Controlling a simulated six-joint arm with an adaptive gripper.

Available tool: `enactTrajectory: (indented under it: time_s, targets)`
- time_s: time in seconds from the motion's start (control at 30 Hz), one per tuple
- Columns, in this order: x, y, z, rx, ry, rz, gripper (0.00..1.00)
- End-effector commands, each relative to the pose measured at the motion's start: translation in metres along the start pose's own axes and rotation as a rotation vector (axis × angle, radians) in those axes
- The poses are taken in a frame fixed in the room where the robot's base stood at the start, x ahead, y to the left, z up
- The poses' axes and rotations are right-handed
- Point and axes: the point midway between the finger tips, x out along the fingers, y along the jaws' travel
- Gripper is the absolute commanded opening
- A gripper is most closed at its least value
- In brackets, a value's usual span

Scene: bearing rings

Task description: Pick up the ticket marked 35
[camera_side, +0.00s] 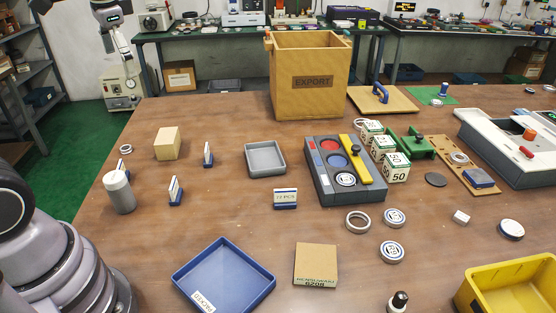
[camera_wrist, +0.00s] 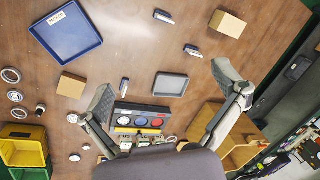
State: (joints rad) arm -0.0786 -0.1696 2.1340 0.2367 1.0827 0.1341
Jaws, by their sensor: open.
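Three small cards on blue stands are on the table. One near the middle (camera_side: 285,198) faces the side camera and seems to read 77 PCS. Two others stand edge-on to its left, a nearer card (camera_side: 175,190) and a farther card (camera_side: 208,154); their markings cannot be read, so I cannot tell which is 35. In the wrist view they show as the middle card (camera_wrist: 124,87), the nearer card (camera_wrist: 163,17) and the farther card (camera_wrist: 193,50). My gripper (camera_wrist: 163,80) is open and empty above the table, fingers wide apart. It is not visible in the side view.
A grey tray (camera_side: 266,171), dark console (camera_side: 352,195), wooden block (camera_side: 167,144), grey cylinder (camera_side: 119,192), blue tray (camera_side: 187,276) and carton (camera_side: 316,266) surround the cards. White-green cubes (camera_side: 396,169) and a tall EXPORT box (camera_side: 310,97) stand farther back. Bare table separates the cards.

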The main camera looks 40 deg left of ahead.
Motion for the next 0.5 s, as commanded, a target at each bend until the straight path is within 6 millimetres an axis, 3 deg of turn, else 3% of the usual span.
enactTrajectory:
  time_s: [0.03, 0.2, 0.37, 0.5]
  targets:
    - [0.014, -0.012, -0.017, 0.030, -0.074, -0.016, 0.96]
    - [0.066, -0.052, -0.060, 0.148, -0.307, -0.069, 0.96]
    - [0.133, -0.087, -0.089, 0.260, -0.527, -0.098, 0.96]
    - [0.203, -0.112, -0.100, 0.359, -0.719, -0.109, 0.96]
